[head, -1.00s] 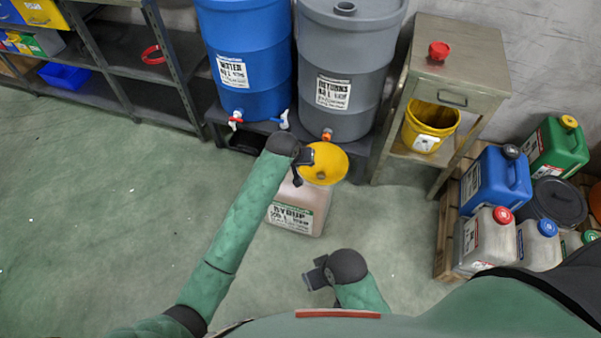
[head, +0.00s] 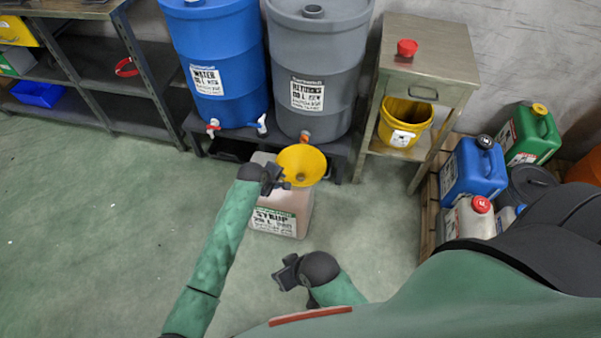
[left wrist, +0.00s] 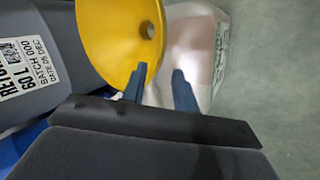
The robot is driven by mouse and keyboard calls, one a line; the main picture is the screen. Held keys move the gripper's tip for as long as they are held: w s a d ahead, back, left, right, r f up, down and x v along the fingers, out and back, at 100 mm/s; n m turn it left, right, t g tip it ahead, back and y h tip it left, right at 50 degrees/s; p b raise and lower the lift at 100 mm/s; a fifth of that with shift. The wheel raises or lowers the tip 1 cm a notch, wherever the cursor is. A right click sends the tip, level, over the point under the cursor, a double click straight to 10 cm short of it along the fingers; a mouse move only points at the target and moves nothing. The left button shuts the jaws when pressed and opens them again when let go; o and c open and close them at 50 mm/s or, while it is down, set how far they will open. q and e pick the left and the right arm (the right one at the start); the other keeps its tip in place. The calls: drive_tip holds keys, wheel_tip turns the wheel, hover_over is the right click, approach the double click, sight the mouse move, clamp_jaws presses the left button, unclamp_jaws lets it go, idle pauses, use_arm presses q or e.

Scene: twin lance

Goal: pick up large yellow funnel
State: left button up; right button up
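The large yellow funnel (head: 302,165) sits wide end up over the top of a pale pinkish jug labelled syrup (head: 283,207). My left gripper (head: 281,182) is at the funnel's lower left side in the head view. In the left wrist view its two blue-grey fingers (left wrist: 160,85) are apart, with the pale jug (left wrist: 196,45) showing behind the gap. The funnel (left wrist: 115,40) lies by the left finger's tip; I cannot tell whether they touch. The funnel's spout is hidden. My right gripper (head: 283,274) is low in the middle, away from the jug; its finger opening is unclear.
A blue barrel (head: 218,60) and a grey barrel (head: 315,70) stand on a low dark stand behind the jug. Several canisters stand at right. Floor at left is clear.

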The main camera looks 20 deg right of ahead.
sight(287, 179)
use_arm(q)
drive_tip(key=shift+d+r+x, duration=0.1)
drive_tip(key=shift+d+x, duration=0.1)
drive_tip(key=shift+x, duration=1.55)
drive_tip(key=shift+d+r+x, duration=0.15)
drive_tip(key=shift+x, duration=1.55)
drive_tip(key=shift+w, duration=0.1)
drive_tip(key=shift+c, duration=0.2)
clamp_jaws()
